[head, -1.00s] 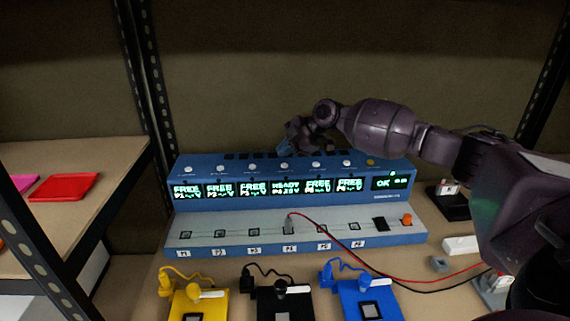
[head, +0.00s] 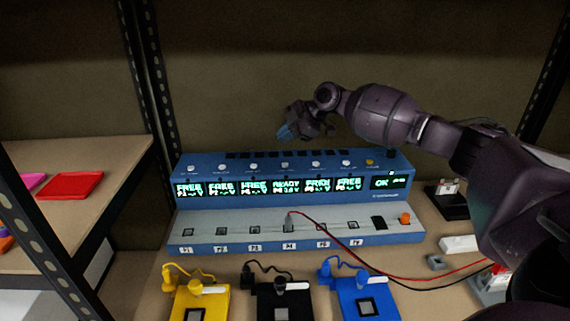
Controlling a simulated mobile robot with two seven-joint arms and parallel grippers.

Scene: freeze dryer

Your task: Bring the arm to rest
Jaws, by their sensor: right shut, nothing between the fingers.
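My right arm reaches in from the right across the back of the bench. Its right gripper (head: 285,133) is shut and empty, held in the air above the blue console (head: 300,165). The gripper is clear of the console's top knobs. The console's small screens are lit; one reads READY, the others beside it read FREE or similar, and the right one (head: 390,182) reads OK. A plug with a red lead (head: 290,219) stands in the P4 port on the grey front ledge. My left gripper is out of view.
Yellow (head: 200,303), black (head: 272,306) and blue (head: 350,303) blocks with cables stand in front of the console. Red and black leads cross the bench at right. A shelf with a red tray (head: 70,185) and dark metal posts is at left.

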